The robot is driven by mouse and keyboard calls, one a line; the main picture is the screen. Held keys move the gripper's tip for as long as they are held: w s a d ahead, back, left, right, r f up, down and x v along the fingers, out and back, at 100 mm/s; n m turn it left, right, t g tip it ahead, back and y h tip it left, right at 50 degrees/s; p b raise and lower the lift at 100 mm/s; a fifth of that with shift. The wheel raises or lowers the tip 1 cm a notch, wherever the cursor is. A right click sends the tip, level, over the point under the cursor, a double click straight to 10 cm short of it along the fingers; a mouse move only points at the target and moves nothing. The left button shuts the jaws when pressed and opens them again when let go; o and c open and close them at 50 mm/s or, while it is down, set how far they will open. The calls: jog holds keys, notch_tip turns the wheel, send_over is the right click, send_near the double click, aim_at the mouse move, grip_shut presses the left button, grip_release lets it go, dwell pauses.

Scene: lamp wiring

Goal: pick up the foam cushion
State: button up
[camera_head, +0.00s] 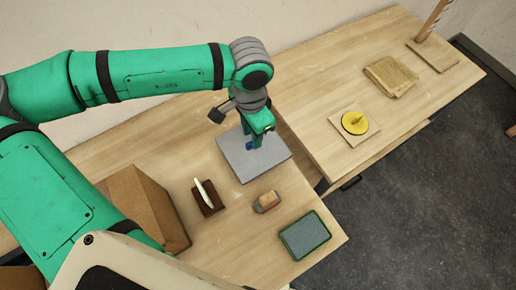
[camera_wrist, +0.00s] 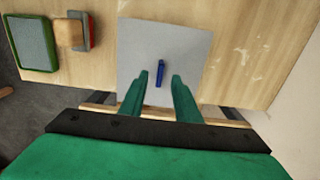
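No thing in view is plainly a foam cushion; I cannot tell which one it is. A green-rimmed pad with a grey top (camera_head: 306,235) lies near the table's front right corner; it also shows in the wrist view (camera_wrist: 32,42). A small blue piece (camera_wrist: 160,72) lies or stands on a flat grey square (camera_head: 238,161). My gripper (camera_wrist: 160,76) is open over the grey square, its green fingers either side of the blue piece. I cannot tell whether they touch it. In the head view my gripper (camera_head: 254,142) partly hides the blue piece.
A tan block with red and grey parts (camera_head: 267,201) sits beside the pad. A dark block holds a white stick (camera_head: 207,195). A brown box (camera_head: 150,205) stands at left. The second table bears a yellow disc (camera_head: 354,122), a folded tan stack (camera_head: 390,77) and a wooden stand (camera_head: 432,55).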

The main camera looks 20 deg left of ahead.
jog(key=shift+f, duration=1.25)
grip_shut()
